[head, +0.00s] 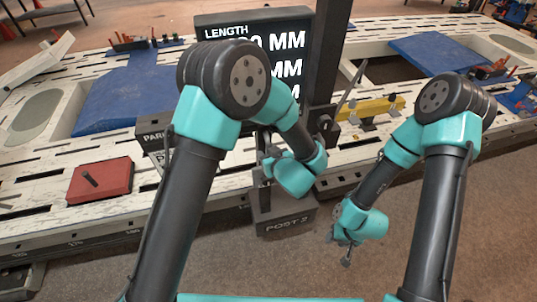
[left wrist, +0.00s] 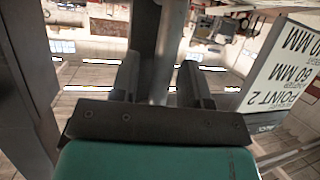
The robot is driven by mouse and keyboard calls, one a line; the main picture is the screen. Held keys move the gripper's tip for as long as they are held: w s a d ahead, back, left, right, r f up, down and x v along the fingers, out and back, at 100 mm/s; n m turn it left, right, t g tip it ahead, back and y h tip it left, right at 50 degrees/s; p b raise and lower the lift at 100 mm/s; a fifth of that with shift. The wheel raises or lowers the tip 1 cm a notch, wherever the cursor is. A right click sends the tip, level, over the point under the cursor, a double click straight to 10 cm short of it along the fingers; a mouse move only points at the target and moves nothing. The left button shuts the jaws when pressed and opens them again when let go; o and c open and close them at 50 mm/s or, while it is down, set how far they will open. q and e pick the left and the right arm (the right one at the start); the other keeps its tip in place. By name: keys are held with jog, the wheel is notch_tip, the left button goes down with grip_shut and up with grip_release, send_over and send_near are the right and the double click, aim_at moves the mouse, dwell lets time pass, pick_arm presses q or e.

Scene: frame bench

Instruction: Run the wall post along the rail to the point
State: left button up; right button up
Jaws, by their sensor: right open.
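The wall post (head: 326,60) is a tall dark column standing upright at the bench's near side. A dark block labelled POST 2 (head: 285,222) sits low at the near rail (head: 120,235). My left gripper (head: 264,168) is beside the post above this block, partly hidden by my wrist. My right gripper (head: 340,252) is open and empty, low in front of the bench, right of the block.
A black display board (head: 225,22) reads LENGTH with MM values, partly hidden by my left arm; the left wrist view shows POINT 2 and 60 MM on a sign (left wrist: 290,85). A red block (head: 100,180), blue pads (head: 130,100) and a yellow piece (head: 375,107) lie on the slatted bench.

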pick_arm(q)
jog(key=v, duration=1.7)
jog(key=shift+s, duration=0.2)
jog(key=w+a+f+m+g+h, duration=0.1)
jog(key=w+a+f+g+h, duration=0.2)
jog(key=a+f, duration=0.4)
jog(key=w+a+f+m+h, duration=0.1)
jog(key=w+a+f+h, duration=0.1)
jog(key=w+a+f, duration=0.45)
jog(key=s+a+f+m+g+h, duration=0.1)
jog(key=s+a+f+g+h, duration=0.4)
jog(key=s+a+f, duration=0.8)
jog(key=s+a+g, duration=0.1)
jog(key=s+g, duration=0.2)
jog(key=shift+a+f+m, duration=0.35)
jog(key=shift+a+m, duration=0.05)
